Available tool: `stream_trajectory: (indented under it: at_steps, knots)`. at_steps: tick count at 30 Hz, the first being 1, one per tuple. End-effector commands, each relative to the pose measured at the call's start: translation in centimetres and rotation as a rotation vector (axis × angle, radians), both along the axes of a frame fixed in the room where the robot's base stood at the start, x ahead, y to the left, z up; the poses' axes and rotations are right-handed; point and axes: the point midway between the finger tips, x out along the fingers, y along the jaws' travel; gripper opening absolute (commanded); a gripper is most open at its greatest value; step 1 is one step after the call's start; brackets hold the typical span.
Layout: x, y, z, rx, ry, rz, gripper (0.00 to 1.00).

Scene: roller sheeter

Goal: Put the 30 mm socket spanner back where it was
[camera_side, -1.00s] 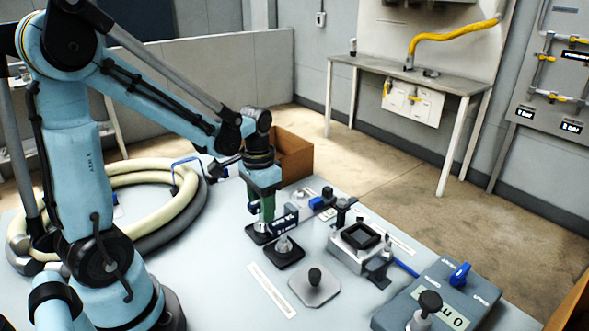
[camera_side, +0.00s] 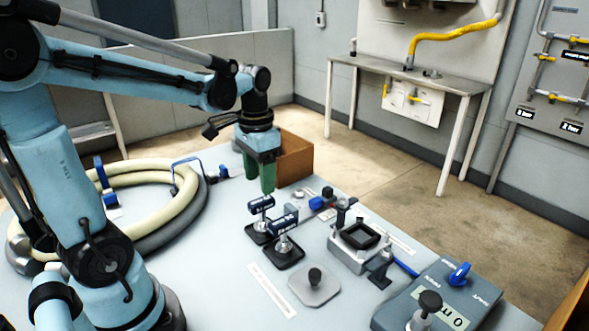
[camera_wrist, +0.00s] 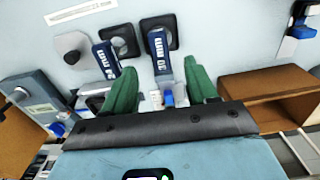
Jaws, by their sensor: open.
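The 30 mm socket spanner (camera_side: 261,205), with a dark blue labelled handle, stands on a black square base (camera_side: 257,233). In the wrist view its label reads 30 mm (camera_wrist: 158,55), and its base (camera_wrist: 160,25) is behind it. A similar second spanner (camera_side: 284,222) stands on its own black base (camera_side: 283,254) beside it, and it is left of the 30 mm one in the wrist view (camera_wrist: 104,58). My gripper (camera_side: 260,182) has green fingers that are apart and empty (camera_wrist: 160,82).
A grey plate with a black knob (camera_side: 315,284), a square black-and-grey fixture (camera_side: 358,243) and a control box (camera_side: 440,297) are to the right. An open brown box (camera_side: 295,158) is just behind my gripper. A coiled cream hose (camera_side: 165,225) lies at left.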

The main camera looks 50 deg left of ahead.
Motion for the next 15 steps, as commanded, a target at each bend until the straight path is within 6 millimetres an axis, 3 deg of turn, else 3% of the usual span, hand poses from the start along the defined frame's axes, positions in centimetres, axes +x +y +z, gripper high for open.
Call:
stream_trajectory:
  at_steps: [7,15]
  knots:
    - [0.0,0.0,3.3,0.000,0.000,0.000,0.58]
    - [-0.1,-0.4,4.5,0.006,-0.020,-0.002,0.58]
